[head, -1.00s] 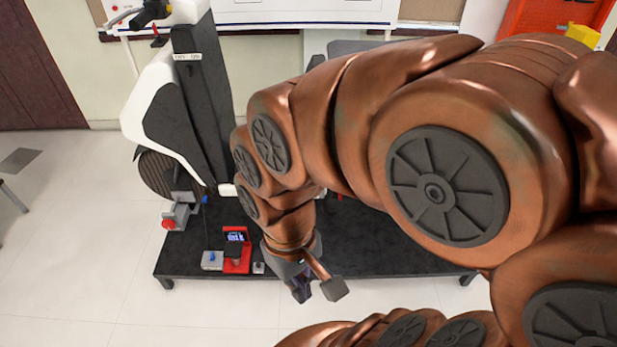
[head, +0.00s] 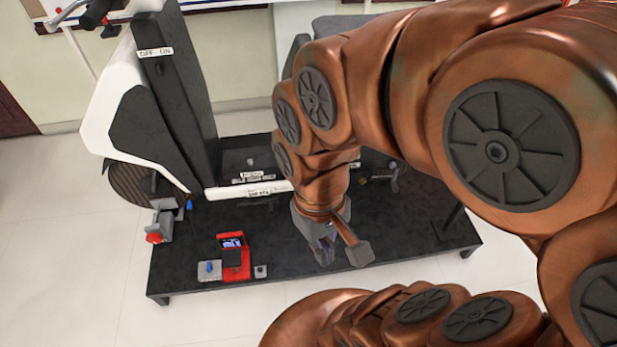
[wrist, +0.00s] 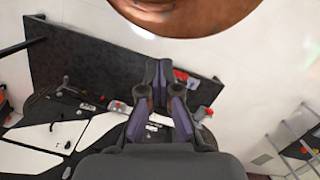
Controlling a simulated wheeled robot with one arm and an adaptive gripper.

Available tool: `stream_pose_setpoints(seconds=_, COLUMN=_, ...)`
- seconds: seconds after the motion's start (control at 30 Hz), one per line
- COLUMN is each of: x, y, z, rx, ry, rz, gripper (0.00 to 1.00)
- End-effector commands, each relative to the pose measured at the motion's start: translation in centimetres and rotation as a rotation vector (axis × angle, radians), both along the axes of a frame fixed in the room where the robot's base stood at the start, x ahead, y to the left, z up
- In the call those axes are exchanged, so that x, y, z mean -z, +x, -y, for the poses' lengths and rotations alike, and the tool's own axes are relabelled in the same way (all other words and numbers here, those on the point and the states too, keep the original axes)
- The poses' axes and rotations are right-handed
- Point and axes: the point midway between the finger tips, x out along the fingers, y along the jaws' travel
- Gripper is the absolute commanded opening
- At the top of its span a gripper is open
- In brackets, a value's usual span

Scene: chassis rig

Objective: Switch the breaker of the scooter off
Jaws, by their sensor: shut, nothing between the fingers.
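The scooter (head: 135,130) stands at the left in the head view, with a white front shield and a dark column. A white label (head: 155,51) reading OFF and ON is on the upper column. A small dark spot shows just below the label; I cannot tell if it is the breaker or its position. My gripper (head: 324,256) points down over the black platform, right of the red device and apart from the column. Its fingers are shut and empty. They also show in the wrist view (wrist: 160,66), over the platform area.
The black platform (head: 215,205) carries a red device (head: 236,262) with a small screen and a grey box with a blue knob (head: 209,269). A clamp with a red knob (head: 154,238) is by the wheel. My arm covers much of the right side. Pale floor is clear at the front left.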

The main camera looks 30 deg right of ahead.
Motion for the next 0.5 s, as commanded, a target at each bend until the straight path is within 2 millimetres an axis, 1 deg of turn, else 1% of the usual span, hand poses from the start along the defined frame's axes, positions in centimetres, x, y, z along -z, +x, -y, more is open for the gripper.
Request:
stream_pose_setpoints(seconds=0.07, x=0.6, y=0.5, z=0.1, rx=0.006, ry=0.0, rz=0.003, gripper=0.0)
stream_pose_setpoints(seconds=0.17, x=1.8, y=2.2, z=0.4, rx=0.025, ry=0.0, rz=0.017, gripper=0.0)
stream_pose_setpoints(seconds=0.27, x=3.6, y=5.1, z=1.0, rx=0.058, ry=0.0, rz=0.045, gripper=0.0)
stream_pose_setpoints(seconds=0.3, x=4.5, y=6.4, z=1.4, rx=0.075, ry=-0.002, rz=0.054, gripper=0.0)
stream_pose_setpoints(seconds=0.37, x=5.7, y=8.7, z=2.1, rx=0.098, ry=-0.004, rz=0.079, gripper=0.0)
stream_pose_setpoints(seconds=0.4, x=6.6, y=10.2, z=2.6, rx=0.113, ry=-0.007, rz=0.092, gripper=0.0)
stream_pose_setpoints(seconds=0.47, x=7.8, y=12.4, z=3.3, rx=0.134, ry=-0.011, rz=0.114, gripper=0.0)
stream_pose_setpoints(seconds=0.5, x=8.6, y=14.0, z=3.9, rx=0.148, ry=-0.013, rz=0.131, gripper=0.0)
